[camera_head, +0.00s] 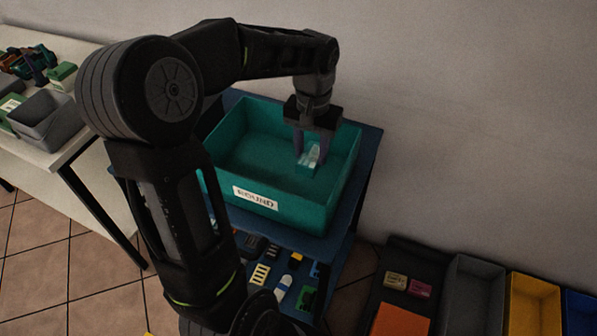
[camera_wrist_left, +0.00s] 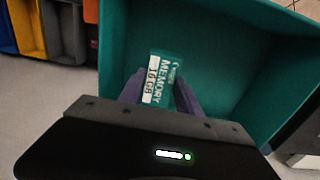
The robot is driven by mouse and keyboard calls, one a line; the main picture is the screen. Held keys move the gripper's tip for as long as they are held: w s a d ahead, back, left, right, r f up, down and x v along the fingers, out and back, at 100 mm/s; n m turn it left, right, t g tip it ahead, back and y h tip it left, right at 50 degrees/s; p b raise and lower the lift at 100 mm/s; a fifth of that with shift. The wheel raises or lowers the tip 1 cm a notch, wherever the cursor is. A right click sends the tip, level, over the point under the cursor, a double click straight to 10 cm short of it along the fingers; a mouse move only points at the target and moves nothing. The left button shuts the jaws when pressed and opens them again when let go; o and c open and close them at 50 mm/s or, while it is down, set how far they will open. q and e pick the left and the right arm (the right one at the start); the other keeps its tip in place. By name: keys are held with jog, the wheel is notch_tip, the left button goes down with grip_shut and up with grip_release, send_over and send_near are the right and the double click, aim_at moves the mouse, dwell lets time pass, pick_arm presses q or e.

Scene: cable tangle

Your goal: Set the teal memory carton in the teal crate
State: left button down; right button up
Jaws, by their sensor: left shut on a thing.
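The teal memory carton (camera_wrist_left: 162,80) is a small box with a white label reading "MEMORY 16 GB" in the left wrist view. In the head view the carton (camera_head: 309,158) is inside the outline of the teal crate (camera_head: 228,185), toward its right part. My left gripper (camera_head: 316,150) points down into the crate, shut on the carton, with a finger on each side. The crate wall also shows in the left wrist view (camera_wrist_left: 120,30). I cannot tell whether the carton touches the crate floor. My right gripper is not in view.
The crate stands on a blue shelf unit (camera_head: 370,145) with several small items on its lower level. A white table (camera_head: 75,150) with a grey bin (camera_head: 45,118) is at the left. A grey bin (camera_head: 473,290) and a yellow bin (camera_head: 535,300) are at the lower right.

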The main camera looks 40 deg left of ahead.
aim_at(311, 155)
pick_arm(q)
jog(key=shift+f, duration=1.95)
jog(key=shift+f, duration=1.85)
jog(key=shift+f, duration=0.25)
jog(key=c, duration=0.8)
grip_release()
jog(key=shift+r, duration=0.1)
jog(key=shift+c, duration=0.2)
jog(key=shift+r, duration=0.1)
notch_tip(311, 155, up, 12)
jog(key=shift+r, duration=0.1)
